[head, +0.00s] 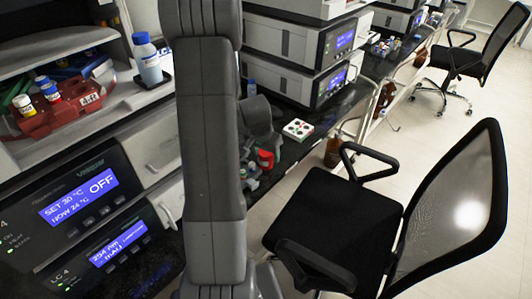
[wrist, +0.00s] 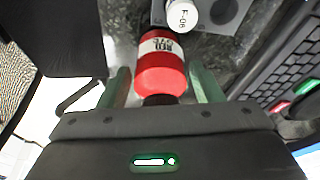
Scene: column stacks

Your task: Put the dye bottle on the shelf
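The red dye bottle (wrist: 161,72), with a white label and a dark cap, shows in the wrist view between the two fingers of my gripper (wrist: 160,88). A narrow gap shows beside the bottle, so the fingers look open around it. In the head view a red bottle (head: 265,158) shows low over the dark counter beside my arm, which hides most of the gripper. The shelf (head: 122,103) is at the upper left of the head view. It holds a red rack (head: 62,112) with small bottles and a blue-capped bottle (head: 148,62).
A white-capped container marked F-06 (wrist: 182,16) stands just beyond the red bottle. A white tray with coloured dots (head: 298,129) lies on the counter. Instruments with blue screens (head: 335,42) stand at the back. A black office chair (head: 350,215) is at the right.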

